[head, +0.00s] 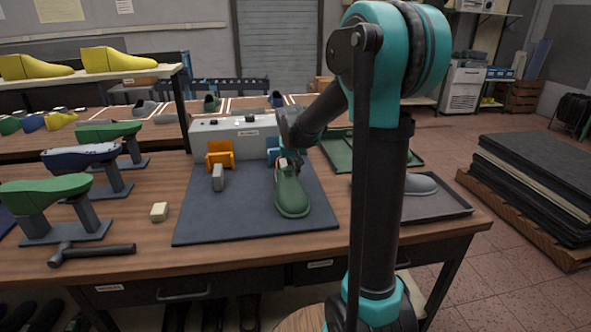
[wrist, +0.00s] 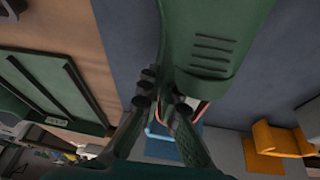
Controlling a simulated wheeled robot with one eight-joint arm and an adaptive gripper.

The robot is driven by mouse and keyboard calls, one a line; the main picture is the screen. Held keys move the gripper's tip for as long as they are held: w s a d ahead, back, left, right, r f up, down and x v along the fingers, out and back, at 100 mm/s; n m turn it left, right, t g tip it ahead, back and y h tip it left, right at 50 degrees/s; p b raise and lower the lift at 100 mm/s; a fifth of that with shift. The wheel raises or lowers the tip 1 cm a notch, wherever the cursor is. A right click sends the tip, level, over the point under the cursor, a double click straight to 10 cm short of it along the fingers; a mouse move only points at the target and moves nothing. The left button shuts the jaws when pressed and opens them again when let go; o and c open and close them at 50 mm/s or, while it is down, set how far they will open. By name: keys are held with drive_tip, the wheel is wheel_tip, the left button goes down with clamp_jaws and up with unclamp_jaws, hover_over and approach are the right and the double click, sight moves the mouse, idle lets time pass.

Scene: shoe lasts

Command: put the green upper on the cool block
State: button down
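The green upper (head: 291,194) is over the dark mat, its rounded toe toward the front of the bench. My gripper (head: 287,160) is at its rear end. In the wrist view the fingers (wrist: 163,92) are close together on the edge of the green upper (wrist: 215,40), which fills the upper middle; the exact contact is partly hidden. The blue cool block (head: 272,148) stands at the grey machine's front, just behind my gripper and partly covered by it. It also shows in the wrist view (wrist: 178,148), beyond the fingers.
An orange block (head: 219,155) stands left of the blue one on the grey machine (head: 232,132). A small grey block (head: 218,177) is on the mat (head: 240,225). Lasts on stands (head: 58,200) and a hammer (head: 92,252) are left; a tray (head: 440,208) with a grey last is right.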

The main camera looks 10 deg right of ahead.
drive_tip(key=shift+a+f, duration=0.1)
drive_tip(key=shift+a, duration=0.35)
drive_tip(key=c, duration=1.6)
unclamp_jaws()
drive_tip(key=shift+s, duration=0.1)
drive_tip(key=shift+c, duration=0.2)
drive_tip(key=d+v, duration=0.1)
drive_tip(key=v, duration=1.1)
